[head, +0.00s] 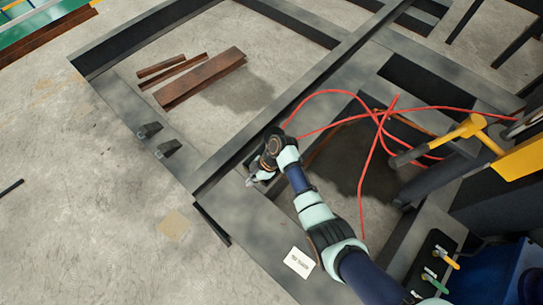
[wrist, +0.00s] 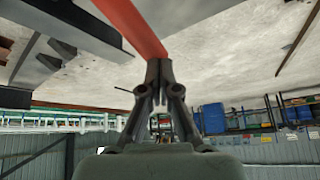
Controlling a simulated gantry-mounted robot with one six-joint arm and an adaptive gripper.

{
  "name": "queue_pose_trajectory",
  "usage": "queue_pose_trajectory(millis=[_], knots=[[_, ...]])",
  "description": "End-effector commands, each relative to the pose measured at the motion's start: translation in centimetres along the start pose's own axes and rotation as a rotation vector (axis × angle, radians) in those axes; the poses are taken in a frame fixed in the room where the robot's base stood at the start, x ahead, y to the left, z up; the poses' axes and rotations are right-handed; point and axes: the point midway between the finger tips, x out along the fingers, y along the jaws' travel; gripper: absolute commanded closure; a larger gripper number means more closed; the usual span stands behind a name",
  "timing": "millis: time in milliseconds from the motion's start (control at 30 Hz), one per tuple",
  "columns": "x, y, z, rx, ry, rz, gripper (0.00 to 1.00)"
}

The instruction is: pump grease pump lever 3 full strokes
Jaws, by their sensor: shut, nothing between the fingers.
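My gripper (head: 252,180) is low over the dark steel frame near its left beam in the head view. Its fingers (wrist: 158,75) are shut and empty in the wrist view. A red-orange bar (wrist: 136,25) runs from the top edge of the wrist view to the fingertips. It may be the pump lever, and I cannot tell whether the fingertips touch it. I cannot make out a grease pump or its lever for certain in the head view. My gripper and arm hide part of the frame there.
A steel frame (head: 230,165) spans the floor. Red hoses (head: 366,175) loop right of my arm. A yellow-headed hammer (head: 440,140) and colored-handled valves (head: 438,262) are at right. Rusty steel sections (head: 205,80) lie at upper left. A white label (head: 298,262) is near my arm. Left floor is mostly clear.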

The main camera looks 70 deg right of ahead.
Motion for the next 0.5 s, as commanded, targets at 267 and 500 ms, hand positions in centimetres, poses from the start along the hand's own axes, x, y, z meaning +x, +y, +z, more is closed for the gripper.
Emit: queue_pose_trajectory(millis=[267,500], knots=[[1.0,-0.2,0.19,0.0,0.0,0.0,1.0],[1.2,-0.22,0.27,0.0,0.0,-0.001,1.0]])
